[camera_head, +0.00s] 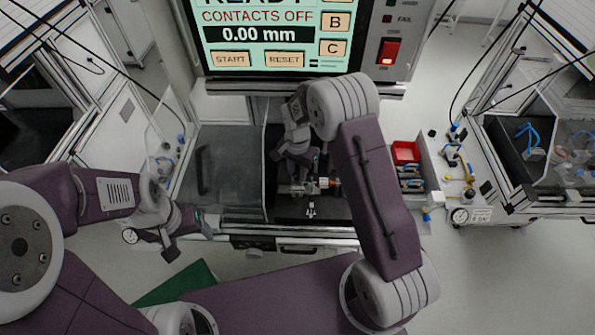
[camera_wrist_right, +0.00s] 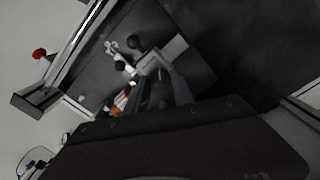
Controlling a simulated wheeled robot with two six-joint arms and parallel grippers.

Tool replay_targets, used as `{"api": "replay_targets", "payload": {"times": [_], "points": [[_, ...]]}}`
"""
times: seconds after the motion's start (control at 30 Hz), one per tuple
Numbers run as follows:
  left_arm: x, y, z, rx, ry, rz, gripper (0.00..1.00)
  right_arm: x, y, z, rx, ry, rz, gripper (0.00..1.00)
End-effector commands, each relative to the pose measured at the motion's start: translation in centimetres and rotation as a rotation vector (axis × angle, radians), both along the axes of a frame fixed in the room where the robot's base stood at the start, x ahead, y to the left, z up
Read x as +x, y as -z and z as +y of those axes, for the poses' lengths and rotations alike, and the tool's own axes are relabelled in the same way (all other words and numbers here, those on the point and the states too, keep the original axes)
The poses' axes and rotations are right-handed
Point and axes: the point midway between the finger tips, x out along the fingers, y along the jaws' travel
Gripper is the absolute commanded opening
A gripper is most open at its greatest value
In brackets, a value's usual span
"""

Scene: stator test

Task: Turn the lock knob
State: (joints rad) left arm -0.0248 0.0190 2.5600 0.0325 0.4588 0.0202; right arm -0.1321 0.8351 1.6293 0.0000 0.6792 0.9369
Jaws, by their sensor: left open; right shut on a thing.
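In the head view, a small fixture (camera_head: 311,208) with pale metal parts stands on the dark bed of the test station, beside a copper-orange part (camera_head: 325,183). My right gripper (camera_head: 297,186) reaches down at this fixture, partly hidden by its own arm. In the right wrist view, my right gripper (camera_wrist_right: 153,72) is shut at the fixture, apparently on the lock knob, which the fingers mostly cover. Dark round ends (camera_wrist_right: 133,43) show just past the fingertips. The orange part (camera_wrist_right: 122,99) lies beside them. My left gripper (camera_head: 208,228) is open and empty, left of the station.
A screen (camera_head: 270,38) above the station reads "CONTACTS OFF" and 0.00 mm, with a red switch (camera_head: 389,52) beside it. A red bin (camera_head: 405,152) and a side bench (camera_head: 455,180) stand to the right.

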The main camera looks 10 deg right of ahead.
Motion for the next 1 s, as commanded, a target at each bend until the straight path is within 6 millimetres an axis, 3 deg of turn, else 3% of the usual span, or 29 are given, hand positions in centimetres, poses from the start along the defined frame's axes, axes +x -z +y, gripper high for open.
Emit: {"api": "replay_targets", "payload": {"times": [0.57,0.6,0.67,1.0], "points": [[0.00,-0.10,0.00,0.000,0.000,0.000,0.72,0.46,-0.40,0.01,0.001,0.029,-0.014,0.00],[0.00,-0.10,0.00,0.000,0.000,0.000,0.72,0.45,-0.40,0.01,0.001,0.029,-0.014,0.38],[0.00,-0.09,0.00,0.000,0.000,0.000,0.72,0.40,-0.37,0.01,0.001,0.029,-0.013,0.51],[0.00,0.11,0.00,0.000,0.000,0.000,0.72,0.23,-0.50,0.02,0.001,0.029,-0.007,0.51]]}}
